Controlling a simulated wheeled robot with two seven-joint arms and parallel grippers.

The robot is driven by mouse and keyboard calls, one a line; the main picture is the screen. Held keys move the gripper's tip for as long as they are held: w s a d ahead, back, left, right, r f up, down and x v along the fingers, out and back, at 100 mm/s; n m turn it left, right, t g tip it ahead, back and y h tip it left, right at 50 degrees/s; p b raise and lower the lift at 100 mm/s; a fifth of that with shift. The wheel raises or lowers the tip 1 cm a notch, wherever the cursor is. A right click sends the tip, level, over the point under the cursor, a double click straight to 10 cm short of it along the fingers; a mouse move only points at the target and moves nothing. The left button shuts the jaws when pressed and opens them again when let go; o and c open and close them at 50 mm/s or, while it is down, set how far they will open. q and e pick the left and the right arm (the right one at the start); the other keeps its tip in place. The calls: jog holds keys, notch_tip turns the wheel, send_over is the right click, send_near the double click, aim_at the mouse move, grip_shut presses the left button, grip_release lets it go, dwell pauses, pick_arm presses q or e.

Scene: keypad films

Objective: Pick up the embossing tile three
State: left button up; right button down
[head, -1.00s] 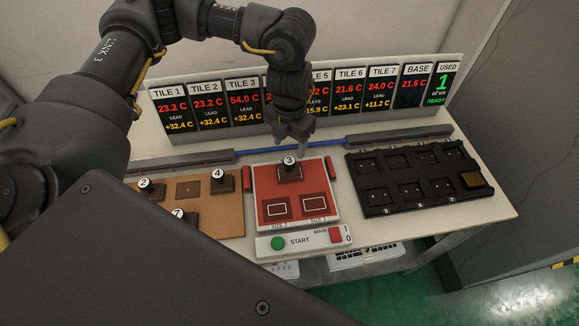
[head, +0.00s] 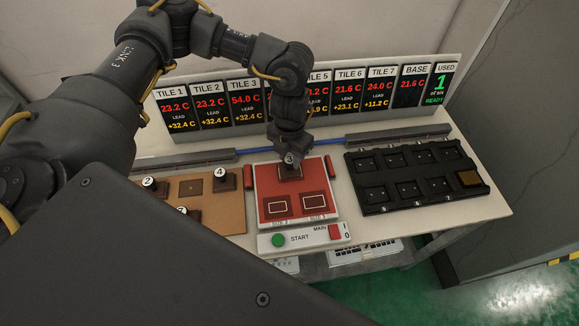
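Embossing tile three (head: 289,172) is a dark brown tile with a knob marked 3 on top. It sits at the back of the red press plate (head: 266,187). My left gripper (head: 289,154) points down at it, with its fingers at the knob. The fingers partly cover the knob, and whether they are closed on it cannot be told. My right gripper is not in view.
The brown board (head: 228,214) at left holds tiles marked 2 (head: 154,186), 4 (head: 222,182) and one partly hidden. A black tray (head: 373,210) stands at right. The START panel (head: 303,238) is in front; temperature displays (head: 350,98) stand behind.

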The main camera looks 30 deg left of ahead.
aim_at(290, 159)
pick_arm(q)
grip_shut()
jog(key=shift+r, duration=0.5)
notch_tip(290, 159, up, 2)
jog(key=shift+r+b, duration=0.15)
jog(key=shift+b, duration=0.2)
jog(key=s+d+r+b, duration=0.3)
jog(key=d+r, duration=0.6)
jog(key=d, duration=0.4)
jog(key=shift+s+d+r+b, duration=0.2)
jog(key=shift+d+r+b, duration=0.15)
jog(key=shift+b, duration=0.3)
